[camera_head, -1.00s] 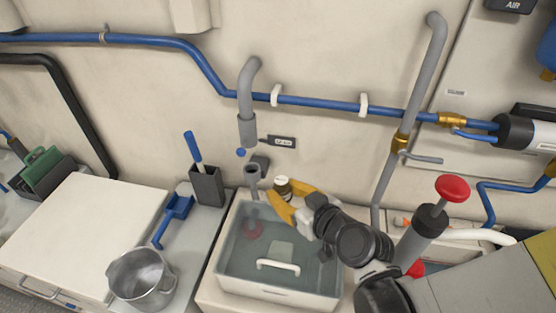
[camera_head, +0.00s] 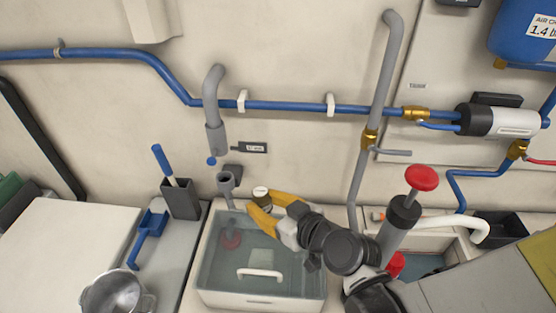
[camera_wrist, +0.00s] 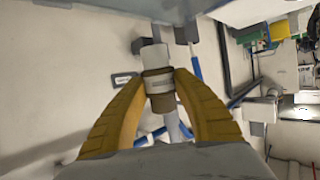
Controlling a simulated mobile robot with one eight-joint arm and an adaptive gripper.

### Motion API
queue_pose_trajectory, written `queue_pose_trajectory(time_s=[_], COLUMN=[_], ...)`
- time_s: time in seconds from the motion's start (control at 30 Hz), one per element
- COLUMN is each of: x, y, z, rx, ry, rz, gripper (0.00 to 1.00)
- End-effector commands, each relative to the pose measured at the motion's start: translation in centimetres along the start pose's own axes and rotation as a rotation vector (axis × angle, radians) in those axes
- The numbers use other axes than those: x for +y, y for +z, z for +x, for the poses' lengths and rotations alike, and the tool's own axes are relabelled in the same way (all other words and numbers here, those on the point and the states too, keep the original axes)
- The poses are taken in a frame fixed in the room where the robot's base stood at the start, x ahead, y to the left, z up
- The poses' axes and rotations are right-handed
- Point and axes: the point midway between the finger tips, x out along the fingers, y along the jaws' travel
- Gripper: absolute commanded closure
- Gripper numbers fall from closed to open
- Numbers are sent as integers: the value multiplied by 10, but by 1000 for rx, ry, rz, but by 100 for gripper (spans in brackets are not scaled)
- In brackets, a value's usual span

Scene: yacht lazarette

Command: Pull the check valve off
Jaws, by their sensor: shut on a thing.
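The check valve (camera_head: 261,193), a short dark brass cylinder with a pale top, is between the yellow fingers of my gripper (camera_head: 258,206), which is shut on it. In the wrist view the valve (camera_wrist: 158,84) stands between both fingertips of my gripper (camera_wrist: 160,90), with a pale upper end. In the head view it is just right of the grey lower pipe stub (camera_head: 226,182), with a visible gap between them. The grey upper pipe (camera_head: 214,110) ends in a wide open socket above the stub. Whether the valve touches anything below is hidden.
A clear bin (camera_head: 205,272) stands below my gripper, with a red object inside. A blue pipe (camera_head: 300,105) crosses the wall. A red-topped pump (camera_head: 420,178) is on the right.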

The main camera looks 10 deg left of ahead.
Motion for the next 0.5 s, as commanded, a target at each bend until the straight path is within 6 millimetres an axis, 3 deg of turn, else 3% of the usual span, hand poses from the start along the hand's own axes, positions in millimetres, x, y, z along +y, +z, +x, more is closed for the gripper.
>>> queue_pose_trajectory(time_s=[0.5], x=[-16], y=[6], z=[-14], rx=[0], ry=[-1], rz=[0], gripper=[100])
